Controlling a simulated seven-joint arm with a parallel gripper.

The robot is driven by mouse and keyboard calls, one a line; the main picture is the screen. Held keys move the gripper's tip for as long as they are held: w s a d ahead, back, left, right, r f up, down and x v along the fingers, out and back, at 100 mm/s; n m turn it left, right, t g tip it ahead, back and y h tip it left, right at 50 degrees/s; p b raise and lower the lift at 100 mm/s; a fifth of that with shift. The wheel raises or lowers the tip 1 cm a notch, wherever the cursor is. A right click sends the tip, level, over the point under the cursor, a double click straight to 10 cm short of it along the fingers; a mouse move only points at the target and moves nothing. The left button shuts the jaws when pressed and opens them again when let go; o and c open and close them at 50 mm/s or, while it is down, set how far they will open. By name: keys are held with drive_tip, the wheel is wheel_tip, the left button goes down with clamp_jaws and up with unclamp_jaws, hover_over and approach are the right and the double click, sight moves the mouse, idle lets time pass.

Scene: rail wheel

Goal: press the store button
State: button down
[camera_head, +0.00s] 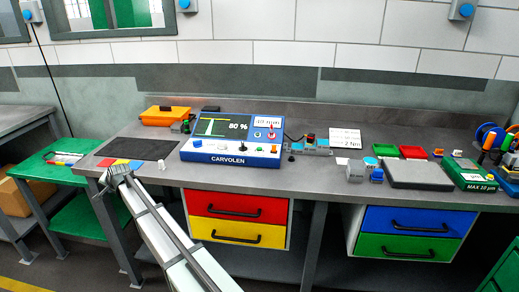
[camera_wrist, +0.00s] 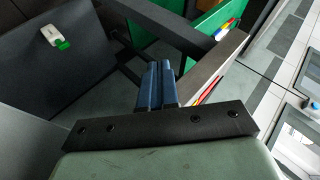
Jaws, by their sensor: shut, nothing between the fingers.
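The blue-and-white CARVOLEN console (camera_head: 232,158) stands on the workbench, its screen (camera_head: 222,127) reading 80 %. I cannot read which control is the store button. My gripper (camera_head: 112,173) is left of the console, by the bench's front left edge, apart from the console. In the wrist view its two dark blue fingers (camera_wrist: 156,84) are together and empty. The console is not recognisable in the wrist view.
A dark mat (camera_head: 137,149) and coloured cards (camera_head: 120,164) lie left of the console, with an orange case (camera_head: 165,116) behind. Drawers (camera_head: 237,205) hang below the bench.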

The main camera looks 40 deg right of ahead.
wheel_tip(320, 180, up, 7)
drive_tip(key=w+d+t, duration=0.1)
drive_tip(key=w+d, duration=0.1)
drive_tip(key=w, duration=0.1)
wheel_tip(320, 180, up, 15)
drive_tip(key=m+g+h, duration=0.1)
drive_tip(key=m+h, duration=0.1)
drive_tip(key=h, duration=0.2)
hover_over(261, 149)
drive_tip(key=shift+r, duration=0.2)
drive_tip(key=shift+f, duration=0.1)
drive_tip(key=shift+w+f, duration=0.1)
drive_tip(key=shift+f, duration=4.2)
drive_tip(key=shift+f, duration=0.15)
drive_tip(key=shift+f, duration=0.25)
